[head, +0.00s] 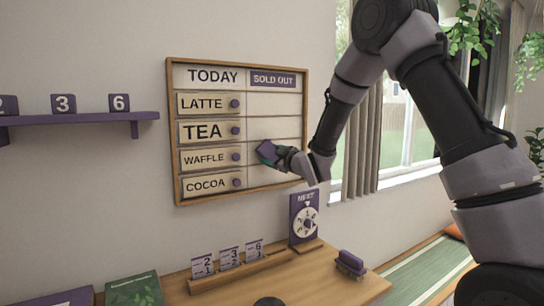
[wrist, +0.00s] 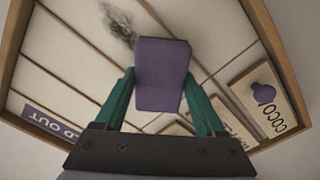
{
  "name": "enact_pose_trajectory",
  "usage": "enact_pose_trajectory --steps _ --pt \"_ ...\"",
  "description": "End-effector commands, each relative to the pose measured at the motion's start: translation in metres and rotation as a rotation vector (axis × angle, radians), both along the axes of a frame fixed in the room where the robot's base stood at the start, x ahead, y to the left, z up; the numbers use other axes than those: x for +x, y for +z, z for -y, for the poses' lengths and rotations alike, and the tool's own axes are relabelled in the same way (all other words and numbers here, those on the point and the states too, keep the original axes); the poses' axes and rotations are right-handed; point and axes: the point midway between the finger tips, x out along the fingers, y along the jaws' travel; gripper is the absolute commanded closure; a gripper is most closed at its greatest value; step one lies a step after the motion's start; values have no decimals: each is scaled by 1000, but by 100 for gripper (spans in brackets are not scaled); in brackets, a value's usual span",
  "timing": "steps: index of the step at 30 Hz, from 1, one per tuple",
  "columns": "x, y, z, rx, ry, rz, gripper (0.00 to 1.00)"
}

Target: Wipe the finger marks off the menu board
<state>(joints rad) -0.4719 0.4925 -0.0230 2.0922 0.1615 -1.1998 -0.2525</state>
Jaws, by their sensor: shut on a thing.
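The menu board (head: 275,103) hangs on the wall in a wooden frame, with name plates for latte, tea, waffle and cocoa on its left side. My gripper (head: 273,153) is at the lower right part of the board, right of the waffle row. Its green fingers are shut on a purple block (wrist: 161,75), which also shows in the head view (head: 266,150). In the wrist view the board (wrist: 75,55) appears upside down, and a dark smudge (wrist: 118,22) lies just beyond the block's far edge. I cannot tell whether the block touches the board. No smudge shows clearly in the head view.
Below the board is a wooden counter (head: 322,284) with a number-card rack (head: 240,271), a dial stand (head: 304,216) and a purple brush-like item (head: 350,264). A purple shelf (head: 85,118) with number blocks is at left. A window and curtain (head: 362,145) are right of the board.

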Motion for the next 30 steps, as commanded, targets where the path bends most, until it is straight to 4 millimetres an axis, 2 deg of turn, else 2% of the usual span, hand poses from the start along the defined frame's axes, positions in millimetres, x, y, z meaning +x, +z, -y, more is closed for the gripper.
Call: enact_pose_trajectory --steps 30 --pt "14 0 -10 0 1 1 73"
